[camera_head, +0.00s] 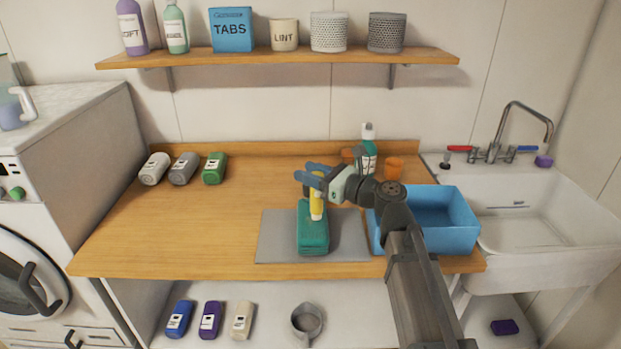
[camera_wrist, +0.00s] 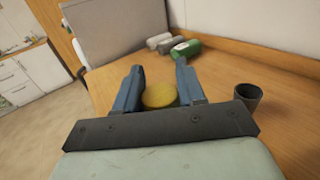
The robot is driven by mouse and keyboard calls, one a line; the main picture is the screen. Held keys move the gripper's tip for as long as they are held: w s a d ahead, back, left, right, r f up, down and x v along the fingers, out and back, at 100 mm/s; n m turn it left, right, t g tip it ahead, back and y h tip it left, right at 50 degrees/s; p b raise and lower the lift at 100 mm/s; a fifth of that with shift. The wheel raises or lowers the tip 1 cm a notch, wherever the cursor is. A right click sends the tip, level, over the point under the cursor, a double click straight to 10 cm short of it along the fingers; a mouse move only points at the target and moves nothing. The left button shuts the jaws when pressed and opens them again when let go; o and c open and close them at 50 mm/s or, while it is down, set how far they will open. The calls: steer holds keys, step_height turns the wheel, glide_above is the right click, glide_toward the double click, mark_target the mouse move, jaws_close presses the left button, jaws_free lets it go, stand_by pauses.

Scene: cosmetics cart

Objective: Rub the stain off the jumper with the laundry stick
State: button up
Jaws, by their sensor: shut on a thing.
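The jumper (camera_head: 313,238) is a folded teal-green bundle on a grey mat (camera_head: 275,238) at the front of the wooden counter. The laundry stick (camera_head: 316,208) is yellow and upright, its lower end at the top of the jumper; I cannot tell whether it touches. My gripper (camera_head: 309,174) is shut on the stick's upper part, with blue fingers either side. In the wrist view the stick's round yellow end (camera_wrist: 160,96) shows between the fingers (camera_wrist: 157,85). I cannot make out a stain; the stick and gripper cover part of the jumper.
A blue bin (camera_head: 455,228) stands just right of the mat, partly behind my arm. A green-and-white bottle (camera_head: 368,150) and an orange cup (camera_head: 394,168) stand at the back. Several bottles (camera_head: 184,168) lie back left.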

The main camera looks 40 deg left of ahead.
step_height(320, 180, up, 6)
steer(key=shift+f, duration=0.15)
stand_by(0.4)
steer(key=w+d+f+m+t+h, duration=0.2)
steer(key=w+d+m+t, duration=0.5)
steer(key=w+d, duration=0.85)
steer(key=w+d+f+m+t+h, duration=0.1)
steer(key=w+d+m+t+h, duration=0.25)
steer(key=w+d+t, duration=0.9)
steer(key=w+d+f+m+h, duration=0.2)
steer(key=d+m+h, duration=0.1)
steer(key=d, duration=0.9)
steer(key=w+d+f+m+t+h, duration=0.1)
steer(key=w+d+f+m+h, duration=0.1)
steer(key=d, duration=1.1)
steer(key=w+d+f+m+t+h, duration=0.1)
steer(key=d+m+h, duration=0.3)
steer(key=d, duration=0.9)
steer(key=w+f+h, duration=0.1)
steer(key=h, duration=0.1)
steer(key=shift+w+d+f+h, duration=0.2)
steer(key=shift+w+f+h, duration=0.15)
steer(key=shift+f, duration=0.05)
steer(key=shift+a+m, duration=0.1)
steer(key=shift+m, duration=0.15)
